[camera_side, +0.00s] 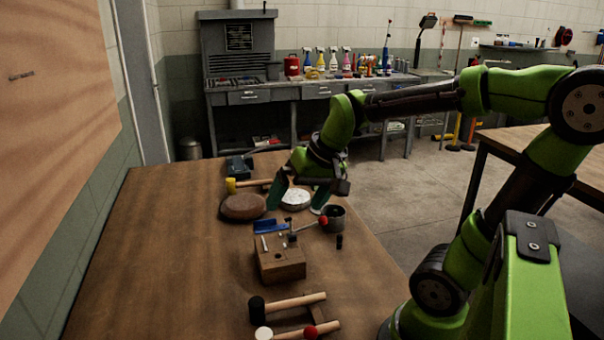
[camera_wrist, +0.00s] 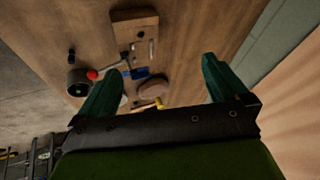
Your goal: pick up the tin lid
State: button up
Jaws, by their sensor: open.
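A round, pale silvery disc (camera_side: 296,197), which looks like the tin lid, lies on the wooden table (camera_side: 160,250) in the side view. My gripper (camera_side: 297,206) is above it, its two green fingers spread to either side in that picture. The fingers are open and empty; the height above the disc is hard to judge. In the wrist view my gripper (camera_wrist: 161,68) is wide open, and the left finger hides most of the disc, with only a pale sliver (camera_wrist: 124,100) showing beside it.
A brown round pad (camera_side: 243,207) lies left of the disc, and a dark can (camera_side: 334,218) stands to its right. A wooden tool block (camera_side: 279,262) is nearer the camera. A yellow-headed mallet (camera_side: 232,186) lies behind. Hammers (camera_side: 290,303) lie in front; the table's left side is clear.

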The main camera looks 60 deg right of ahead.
jog(key=s+a+r+n+t+y, duration=0.1)
jog(key=s+a+n, duration=0.1)
jog(key=s+a, duration=0.3)
jog(key=a, duration=0.3)
jog(key=shift+r+n+t, duration=0.3)
jog(key=shift+n+t, duration=0.1)
